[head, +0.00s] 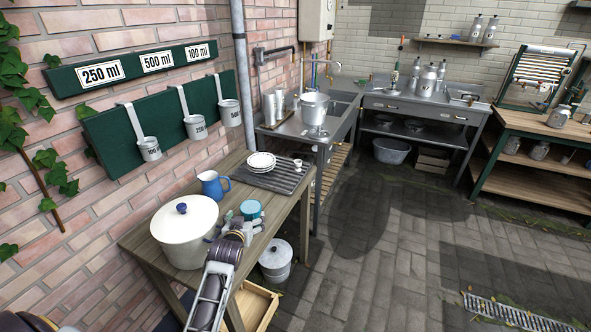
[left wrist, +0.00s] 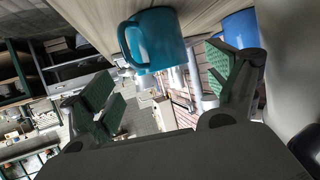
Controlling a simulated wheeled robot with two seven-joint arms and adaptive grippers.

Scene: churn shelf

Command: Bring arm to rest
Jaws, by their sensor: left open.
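My left arm reaches up from the bottom of the head view. Its gripper (head: 243,230) is low at the front edge of the wooden table (head: 228,172), just in front of a teal mug (head: 251,210). In the left wrist view the two green-padded fingers (left wrist: 165,88) are spread wide with nothing between the pads. The teal mug (left wrist: 156,40) stands beyond them, its handle toward the left of that view. A blue jug (left wrist: 240,30) shows behind the right finger. My right gripper is in neither view.
A large cream pot (head: 184,232) with a lid stands left of the gripper. The blue jug (head: 212,185), a stack of plates (head: 261,161) and a drying rack (head: 272,177) are farther back. A lidded metal can (head: 276,260) and a wooden crate (head: 256,306) are below. Open paving lies right.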

